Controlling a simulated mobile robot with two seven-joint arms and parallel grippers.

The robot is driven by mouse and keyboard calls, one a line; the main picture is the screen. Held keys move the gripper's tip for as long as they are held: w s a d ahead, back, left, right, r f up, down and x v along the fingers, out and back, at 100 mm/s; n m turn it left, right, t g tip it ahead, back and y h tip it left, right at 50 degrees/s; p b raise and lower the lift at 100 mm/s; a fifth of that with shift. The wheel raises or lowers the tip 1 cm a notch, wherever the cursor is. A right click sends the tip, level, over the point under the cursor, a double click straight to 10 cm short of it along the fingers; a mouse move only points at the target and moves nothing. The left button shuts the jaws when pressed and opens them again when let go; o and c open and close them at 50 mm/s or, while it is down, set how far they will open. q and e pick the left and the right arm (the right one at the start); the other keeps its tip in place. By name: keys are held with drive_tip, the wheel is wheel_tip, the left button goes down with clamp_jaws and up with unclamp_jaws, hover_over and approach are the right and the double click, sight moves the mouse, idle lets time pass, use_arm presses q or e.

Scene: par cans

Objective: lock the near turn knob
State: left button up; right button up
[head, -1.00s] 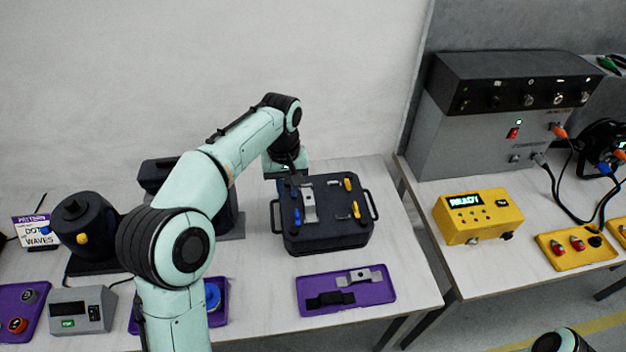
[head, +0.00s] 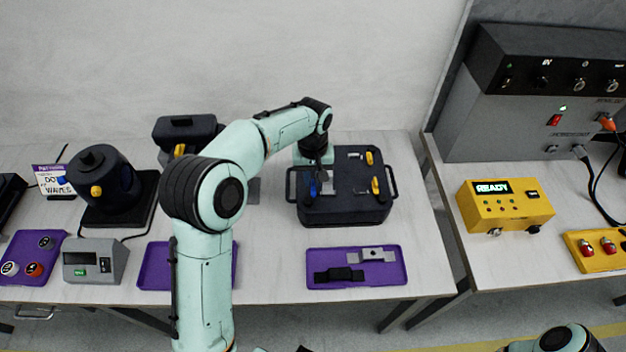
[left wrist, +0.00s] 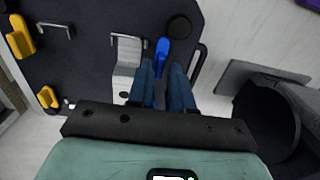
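The dark case-like board (head: 345,208) lies on the left bench and carries yellow knobs (head: 376,186) on its right side. A blue turn knob (head: 313,189) is near its front left corner. The blue knob also shows in the left wrist view (left wrist: 163,47), beside a silver plate (left wrist: 126,60). My left gripper (head: 321,178) is over the board's left part. In the left wrist view its blue fingers (left wrist: 163,70) are apart, with the knob's lower end at the gap between them. Contact is not clear. My right gripper is out of view.
A purple tray (head: 394,275) with a silver and a black plate lies in front of the board. The board has side handles (left wrist: 199,62). A yellow READY box (head: 508,208) stands on the right bench. Bare bench lies right of the board.

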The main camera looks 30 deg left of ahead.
use_arm(q)
drive_tip(key=shift+f, duration=0.55)
clamp_jaws()
